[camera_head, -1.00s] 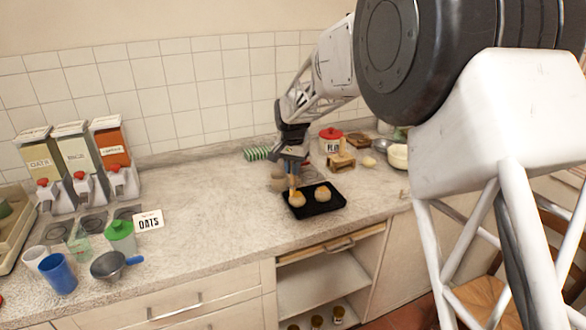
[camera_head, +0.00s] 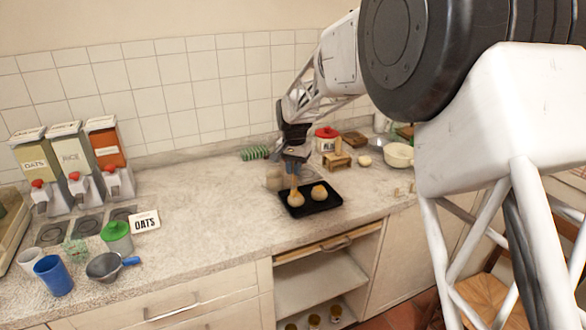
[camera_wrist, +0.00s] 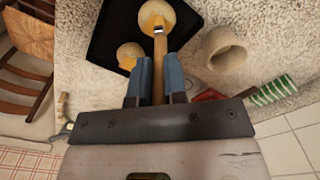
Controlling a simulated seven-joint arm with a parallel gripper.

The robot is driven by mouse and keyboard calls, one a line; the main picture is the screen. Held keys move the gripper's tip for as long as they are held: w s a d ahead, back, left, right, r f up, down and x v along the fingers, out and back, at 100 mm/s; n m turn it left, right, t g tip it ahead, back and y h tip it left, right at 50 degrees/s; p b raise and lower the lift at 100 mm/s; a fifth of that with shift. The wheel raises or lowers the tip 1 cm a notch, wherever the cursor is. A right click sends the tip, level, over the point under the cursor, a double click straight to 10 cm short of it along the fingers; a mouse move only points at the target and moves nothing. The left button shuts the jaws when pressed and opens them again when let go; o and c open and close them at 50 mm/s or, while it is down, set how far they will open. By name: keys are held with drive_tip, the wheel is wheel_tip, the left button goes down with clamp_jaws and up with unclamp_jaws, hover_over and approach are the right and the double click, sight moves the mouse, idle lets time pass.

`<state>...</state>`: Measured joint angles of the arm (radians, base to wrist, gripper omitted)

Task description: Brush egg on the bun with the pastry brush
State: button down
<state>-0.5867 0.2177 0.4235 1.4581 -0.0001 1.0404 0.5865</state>
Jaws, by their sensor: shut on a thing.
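My gripper (camera_head: 295,176) is over the left part of a black tray (camera_head: 325,206) on the counter. In the wrist view its blue fingers (camera_wrist: 158,62) are shut on the wooden handle of the pastry brush (camera_wrist: 159,44). The brush points down at the left bun (camera_head: 295,203), and its tip appears to meet the top of that bun (camera_wrist: 150,12). Bristles are hard to make out. A second bun (camera_head: 319,192) sits beside it on the tray, also in the wrist view (camera_wrist: 129,55). A beige cup (camera_wrist: 226,52) stands beside the tray; its contents are unclear.
A green striped thing (camera_head: 254,153) lies behind. A red-lidded jar (camera_head: 327,138), a small wooden stand (camera_head: 337,160) and a pale bowl (camera_head: 397,155) stand at the back right. Dispensers (camera_head: 70,165) and cups fill the left. The counter between is clear.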

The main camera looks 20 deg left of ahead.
drive_tip(key=shift+f, duration=0.1)
drive_tip(key=shift+r, duration=3.55)
drive_tip(key=shift+w+a, duration=0.1)
